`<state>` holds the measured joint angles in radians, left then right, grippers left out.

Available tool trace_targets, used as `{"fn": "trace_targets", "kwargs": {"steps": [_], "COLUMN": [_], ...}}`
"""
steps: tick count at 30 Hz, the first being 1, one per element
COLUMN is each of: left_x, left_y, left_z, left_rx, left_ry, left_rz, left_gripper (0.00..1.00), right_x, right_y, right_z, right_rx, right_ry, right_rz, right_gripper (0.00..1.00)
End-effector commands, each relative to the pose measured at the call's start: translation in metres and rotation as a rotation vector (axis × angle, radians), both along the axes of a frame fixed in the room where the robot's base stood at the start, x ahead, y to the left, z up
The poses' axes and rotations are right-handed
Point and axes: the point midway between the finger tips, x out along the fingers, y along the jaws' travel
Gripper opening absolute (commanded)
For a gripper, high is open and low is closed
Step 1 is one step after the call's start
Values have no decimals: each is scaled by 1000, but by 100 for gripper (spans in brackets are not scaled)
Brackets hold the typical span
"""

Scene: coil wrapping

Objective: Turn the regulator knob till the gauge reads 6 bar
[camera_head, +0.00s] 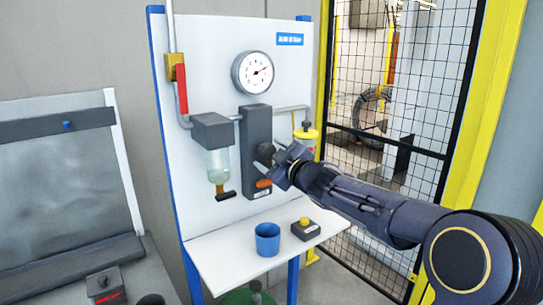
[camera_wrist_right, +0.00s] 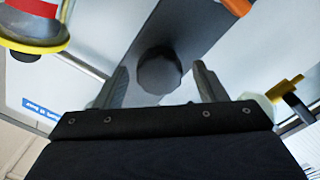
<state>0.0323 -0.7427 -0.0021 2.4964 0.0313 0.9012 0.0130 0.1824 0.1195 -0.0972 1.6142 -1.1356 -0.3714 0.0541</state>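The round white gauge (camera_head: 253,72) is high on the panel; its needle points right and slightly up, and its numbers are too small to read. Below it is the dark grey regulator block (camera_head: 257,120). The dark knob (camera_head: 265,150) on the block's face is partly hidden by my right gripper (camera_head: 270,163). In the right wrist view, the faceted knob (camera_wrist_right: 160,72) shows between the two spread fingers of my right gripper (camera_wrist_right: 161,84). A gap shows on each side, so the gripper is open; I cannot tell how far the fingers reach along the knob. My left gripper is out of view.
An orange part (camera_head: 263,184) sits low on the block. A filter bowl (camera_head: 217,163) hangs left, and a yellow-topped part (camera_head: 306,135) stands right. The shelf holds a blue cup (camera_head: 267,240) and a yellow-button box (camera_head: 304,229). A mesh fence (camera_head: 400,160) is to the right.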

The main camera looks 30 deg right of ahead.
Motion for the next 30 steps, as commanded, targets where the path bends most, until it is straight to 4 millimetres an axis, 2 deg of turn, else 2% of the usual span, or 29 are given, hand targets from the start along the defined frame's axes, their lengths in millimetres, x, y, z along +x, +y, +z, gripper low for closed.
{"fn": "trace_targets", "kwargs": {"steps": [8, 11, 21, 25, 30], "left_x": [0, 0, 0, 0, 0], "left_y": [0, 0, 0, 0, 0], "left_z": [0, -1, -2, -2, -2], "left_rx": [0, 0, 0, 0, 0], "left_ry": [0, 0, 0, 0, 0], "left_rz": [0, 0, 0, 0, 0], "left_gripper": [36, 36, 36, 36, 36], "right_x": [-2, -11, -66, -76, -78], "right_y": [0, -1, -4, -4, -4], "right_z": [0, 1, 0, -1, -2], "right_rx": [0, 1, 0, 0, 1], "right_ry": [-1, -2, -2, 0, 0], "right_rz": [0, -1, -1, 0, 0], "right_gripper": [64, 64, 64, 64, 64]}}
